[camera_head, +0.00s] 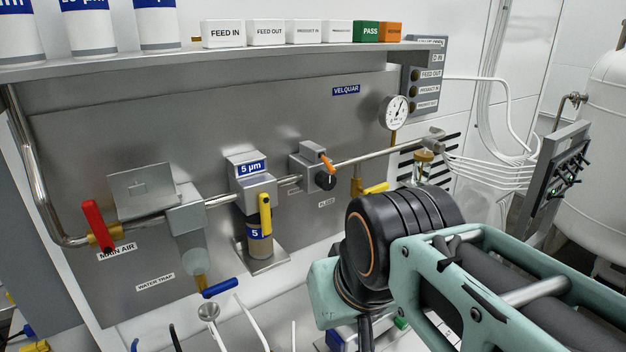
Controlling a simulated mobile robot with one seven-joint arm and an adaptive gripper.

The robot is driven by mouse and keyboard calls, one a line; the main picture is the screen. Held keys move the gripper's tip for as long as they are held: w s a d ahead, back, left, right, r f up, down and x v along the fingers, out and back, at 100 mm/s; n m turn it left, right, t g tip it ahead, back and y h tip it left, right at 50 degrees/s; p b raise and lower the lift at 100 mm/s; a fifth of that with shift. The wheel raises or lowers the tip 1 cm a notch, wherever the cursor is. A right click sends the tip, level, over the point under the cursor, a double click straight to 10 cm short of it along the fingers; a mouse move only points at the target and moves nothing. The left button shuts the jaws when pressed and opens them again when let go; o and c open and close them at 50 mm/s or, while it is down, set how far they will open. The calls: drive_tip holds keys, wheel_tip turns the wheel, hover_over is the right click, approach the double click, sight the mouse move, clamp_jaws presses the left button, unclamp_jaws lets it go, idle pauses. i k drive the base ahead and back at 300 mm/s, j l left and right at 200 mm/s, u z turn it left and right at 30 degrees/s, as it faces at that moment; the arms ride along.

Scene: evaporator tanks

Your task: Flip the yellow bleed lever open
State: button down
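Two yellow levers show in the head view, and I cannot tell from the small labels which one is the bleed lever. One yellow lever (265,214) hangs nearly upright on the front of the 5 µm filter unit (252,187). The other yellow lever (374,188) sits on a brass fitting under the pipe, right of the orange-handled regulator (316,166), and points right, roughly level. My arm reaches in from the lower right, its dark joint close in front of and below this second lever. My gripper is not visible.
A steel pipe runs along the panel (120,250). A red main air lever (97,226) is at left, and a blue lever (220,287) is under the water trap (193,265). A gauge (396,112) is above right. A shelf (215,54) with label blocks overhangs the panel.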

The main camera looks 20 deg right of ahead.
sight(380, 188)
drive_tip(key=j+z, duration=0.1)
drive_tip(key=z, duration=0.7)
drive_tip(key=i, duration=0.05)
